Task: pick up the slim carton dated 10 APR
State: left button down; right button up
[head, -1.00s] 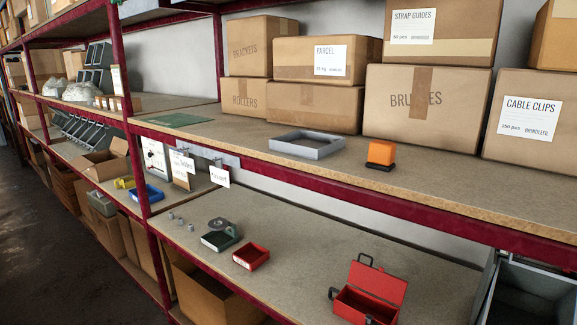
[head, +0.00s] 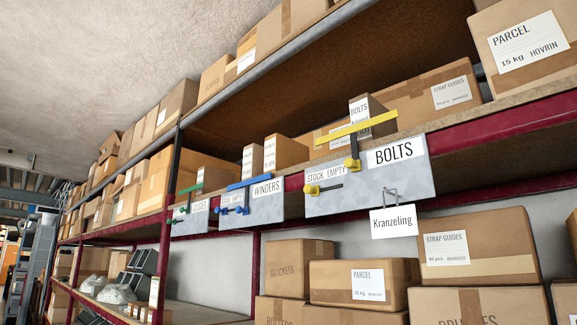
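Several slim upright cartons stand on the upper shelf. One slim carton marked BOLTS (head: 369,107) stands behind the yellow bar (head: 356,128) above the BOLTS plate. Two more, a left slim carton (head: 252,161) and a right slim carton (head: 286,153), stand side by side behind the WINDERS plate. Their white labels are too small to read a date, so I cannot tell which is dated 10 APR. The plates and bars hide their lower parts. Neither of my grippers is in view.
Grey metal plates marked BOLTS (head: 385,180) and WINDERS (head: 255,205) hang along the shelf front, with coloured bars and knobs. A Kranzeling tag (head: 393,222) hangs on a hook. Large cartons, such as one marked PARCEL (head: 515,45), crowd the shelves.

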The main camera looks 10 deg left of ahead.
aim_at(281, 153)
jog(key=i+l+u, duration=0.55)
jog(key=l, duration=0.4)
jog(key=i, duration=0.1)
